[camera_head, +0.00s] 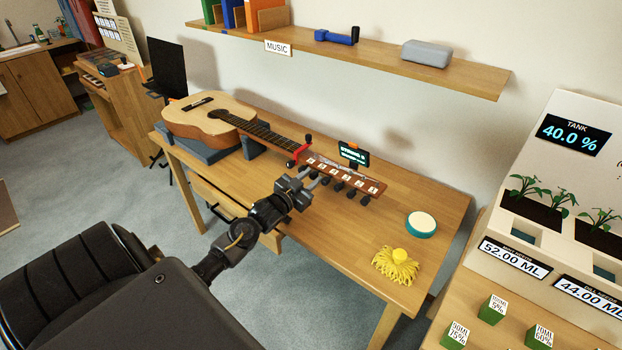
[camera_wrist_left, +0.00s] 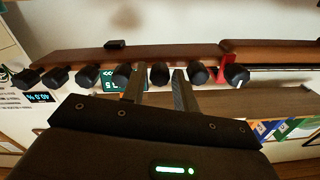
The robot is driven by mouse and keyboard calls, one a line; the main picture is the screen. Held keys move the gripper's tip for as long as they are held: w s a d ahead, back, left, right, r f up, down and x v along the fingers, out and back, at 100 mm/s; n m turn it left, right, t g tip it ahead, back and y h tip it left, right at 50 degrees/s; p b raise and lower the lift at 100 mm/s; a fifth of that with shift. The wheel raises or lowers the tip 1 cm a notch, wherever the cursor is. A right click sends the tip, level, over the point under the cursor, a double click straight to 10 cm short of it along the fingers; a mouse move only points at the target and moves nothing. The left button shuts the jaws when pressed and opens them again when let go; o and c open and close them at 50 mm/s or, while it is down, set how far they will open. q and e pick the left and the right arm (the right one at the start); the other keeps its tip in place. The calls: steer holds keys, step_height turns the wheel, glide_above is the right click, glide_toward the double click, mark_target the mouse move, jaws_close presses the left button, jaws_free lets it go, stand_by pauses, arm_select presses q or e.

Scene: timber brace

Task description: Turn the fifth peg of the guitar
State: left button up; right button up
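The guitar (camera_head: 212,118) lies on the wooden table, its neck reaching right to a brown headstock (camera_head: 345,177) with several dark tuning pegs along its near edge. A red clamp (camera_head: 301,151) sits at the neck end of the headstock; it also shows in the wrist view (camera_wrist_left: 226,66). My left gripper (camera_head: 312,181) is at the pegs nearest the clamp. In the left wrist view its fingers (camera_wrist_left: 159,75) are apart, with one dark peg (camera_wrist_left: 160,73) between them and visible gaps either side. A small tuner display (camera_head: 353,154) stands behind the headstock. My right gripper is out of view.
A round teal-rimmed dish (camera_head: 421,224) and a yellow tasselled object (camera_head: 397,263) lie on the table (camera_head: 335,238) right of the headstock. A shelf (camera_head: 440,69) overhangs behind. A planter unit (camera_head: 545,230) stands at the right.

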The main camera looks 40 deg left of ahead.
arm_select(q)
jaws_close()
steer(key=shift+d, duration=0.1)
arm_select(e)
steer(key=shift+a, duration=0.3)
arm_select(q)
steer(key=shift+m, duration=0.3)
steer(key=m+p, duration=0.1)
steer(key=m, duration=0.4)
steer(key=shift+r, duration=0.1)
steer(key=m, duration=0.3)
steer(key=shift+w+m, duration=0.1)
steer(key=shift+m, duration=1.4)
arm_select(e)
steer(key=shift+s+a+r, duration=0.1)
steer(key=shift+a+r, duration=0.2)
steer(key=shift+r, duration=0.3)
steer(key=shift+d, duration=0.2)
